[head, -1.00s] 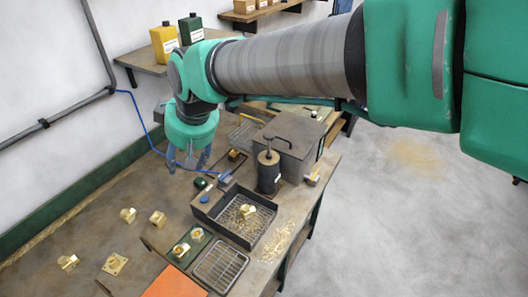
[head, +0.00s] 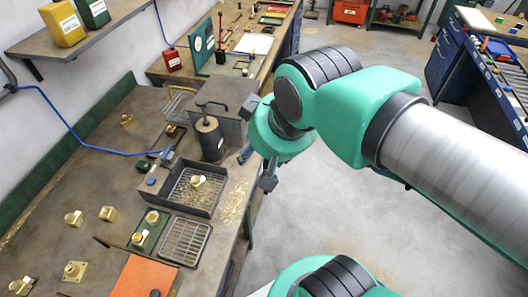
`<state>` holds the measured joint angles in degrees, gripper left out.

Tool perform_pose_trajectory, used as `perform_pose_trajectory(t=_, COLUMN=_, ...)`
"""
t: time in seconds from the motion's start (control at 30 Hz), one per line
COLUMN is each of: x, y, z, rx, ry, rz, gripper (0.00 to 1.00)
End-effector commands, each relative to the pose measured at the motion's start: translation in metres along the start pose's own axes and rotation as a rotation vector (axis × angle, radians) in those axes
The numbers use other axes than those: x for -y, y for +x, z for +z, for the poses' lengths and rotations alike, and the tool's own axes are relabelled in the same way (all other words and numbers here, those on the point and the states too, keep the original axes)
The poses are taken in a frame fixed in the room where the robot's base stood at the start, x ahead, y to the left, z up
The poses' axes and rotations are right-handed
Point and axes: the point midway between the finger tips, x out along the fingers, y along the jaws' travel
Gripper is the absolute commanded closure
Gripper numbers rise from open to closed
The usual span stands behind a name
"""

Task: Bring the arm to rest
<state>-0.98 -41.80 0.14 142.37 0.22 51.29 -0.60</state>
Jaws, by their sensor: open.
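My gripper (head: 257,146) is at the end of my folded arm (head: 340,110), right of the workbench (head: 225,215) and close to its right edge in the picture. It is open, and I see nothing held in it. The green wrist housing hides part of it, so the fingers show only in part. My arm reaches in from the right, over the grey floor.
On the bench are a dark tray (head: 168,198) with a brass part, a black cylinder with a handle (head: 209,142), a grey box (head: 222,98), a wire rack (head: 186,241) and several brass fittings. Open floor (head: 330,215) lies right of the bench.

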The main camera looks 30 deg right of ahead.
Motion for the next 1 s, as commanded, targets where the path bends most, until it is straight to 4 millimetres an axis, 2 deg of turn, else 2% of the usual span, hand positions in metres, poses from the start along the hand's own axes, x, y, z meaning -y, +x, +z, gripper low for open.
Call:
perform_pose_trajectory(t=0.13, x=-0.006, y=-0.001, z=0.009, rx=-0.003, ry=0.023, rz=0.011, gripper=0.51)
perform_pose_trajectory(t=0.47, x=-0.006, y=-0.001, z=0.009, rx=-0.002, ry=0.024, rz=0.011, gripper=0.51)
perform_pose_trajectory(t=0.8, x=-0.006, y=0.019, z=0.02, rx=-0.002, ry=0.023, rz=0.011, gripper=0.51)
perform_pose_trajectory(t=1.0, x=-0.006, y=0.019, z=0.02, rx=-0.003, ry=0.023, rz=0.011, gripper=0.51)
